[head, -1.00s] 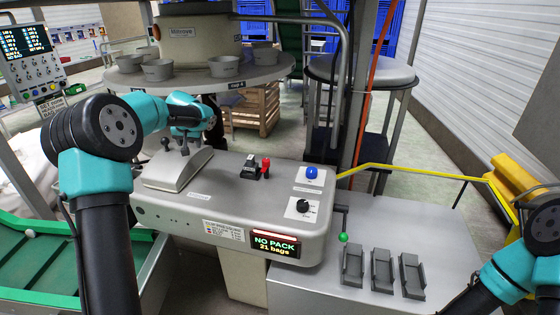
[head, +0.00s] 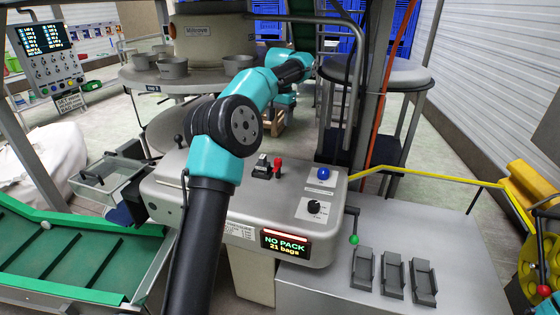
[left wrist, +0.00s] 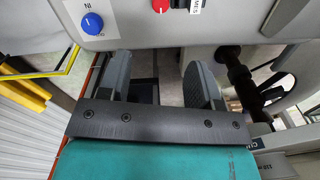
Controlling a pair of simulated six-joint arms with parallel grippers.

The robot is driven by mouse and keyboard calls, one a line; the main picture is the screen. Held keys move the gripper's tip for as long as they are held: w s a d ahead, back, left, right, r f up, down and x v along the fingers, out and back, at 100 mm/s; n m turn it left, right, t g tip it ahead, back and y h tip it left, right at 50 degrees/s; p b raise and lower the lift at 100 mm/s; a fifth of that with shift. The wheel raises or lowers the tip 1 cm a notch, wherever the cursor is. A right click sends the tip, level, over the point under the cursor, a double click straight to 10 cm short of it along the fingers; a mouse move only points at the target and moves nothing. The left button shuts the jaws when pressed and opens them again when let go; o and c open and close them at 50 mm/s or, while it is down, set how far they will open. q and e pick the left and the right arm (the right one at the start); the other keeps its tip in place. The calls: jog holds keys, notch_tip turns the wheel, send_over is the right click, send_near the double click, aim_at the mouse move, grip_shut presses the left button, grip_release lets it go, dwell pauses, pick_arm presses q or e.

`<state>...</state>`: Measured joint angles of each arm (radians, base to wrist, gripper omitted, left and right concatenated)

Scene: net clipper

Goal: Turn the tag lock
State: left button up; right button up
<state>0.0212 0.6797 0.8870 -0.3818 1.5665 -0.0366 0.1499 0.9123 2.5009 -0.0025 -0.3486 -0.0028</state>
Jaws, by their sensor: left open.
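On top of the grey clipper housing (head: 160,190), a small black device (head: 262,167) stands beside a red-topped part (head: 278,165); I cannot tell for sure which is the tag lock. In the left wrist view, a red round part (left wrist: 162,5) next to an upside-down label is cut by the top edge. My left arm reaches over the housing to its far side, its fingers hidden in the head view. In the left wrist view, the left gripper (left wrist: 158,80) is open and empty, beyond the housing edge. My right gripper is out of view.
A blue button (head: 323,173) and a black knob (head: 314,207) sit on the housing's right end; the button shows in the left wrist view (left wrist: 92,23). A green-tipped lever (head: 354,239) stands nearby. A round table with pots (head: 173,68) and an upright post lie behind.

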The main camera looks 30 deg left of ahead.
aim_at(278, 159)
pick_arm(q)
jog(key=shift+f, duration=0.1)
jog(key=f, duration=1.7)
jog(key=shift+a+f, duration=0.1)
jog(key=shift+a, duration=0.2)
jog(key=c, duration=0.9)
